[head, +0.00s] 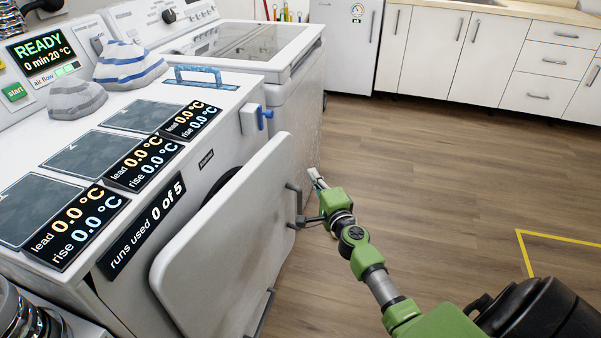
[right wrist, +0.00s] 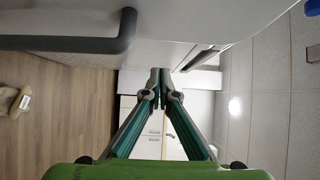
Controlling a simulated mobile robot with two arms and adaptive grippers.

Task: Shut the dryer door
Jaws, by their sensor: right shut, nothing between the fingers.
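The white dryer (head: 205,160) stands at the left in the head view. Its white door (head: 225,250) is open, swung out from the front, with part of the dark round opening visible behind it. A dark handle (head: 294,197) is on the door's right edge. My right gripper (head: 314,177) is shut and empty, just beyond the handle on the floor side. In the right wrist view my right gripper (right wrist: 160,75) has its fingertips together. A dark bar (right wrist: 125,38) on a pale panel shows up close there. I cannot tell whether the gripper touches the door. My left gripper is out of view.
A white top-lid machine (head: 250,40) stands beyond the dryer. Striped cloth bundles (head: 130,65) and a blue-handled item (head: 198,76) are on the dryer top. White cabinets (head: 430,45) line the back.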

